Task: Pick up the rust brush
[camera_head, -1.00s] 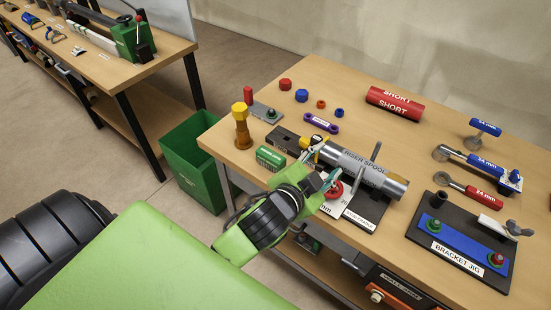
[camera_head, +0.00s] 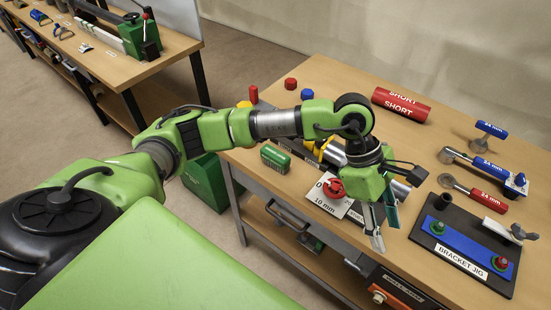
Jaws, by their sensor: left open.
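I cannot make out for sure which thing is the rust brush. A small green block with white lettering (camera_head: 275,158) lies at the table's left front edge; whether it is a brush is too small to tell. My left gripper (camera_head: 384,228) is open and empty, fingers pointing down, over the table's front edge. My right gripper is not in view.
The bracket jig (camera_head: 425,238) lies at the table's right front. A red SHORT pipe (camera_head: 401,104) lies at the back, and blue and red 24 mm tools lie at the right. A green bin (camera_head: 203,180) stands on the floor at left. The table's back middle is clear.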

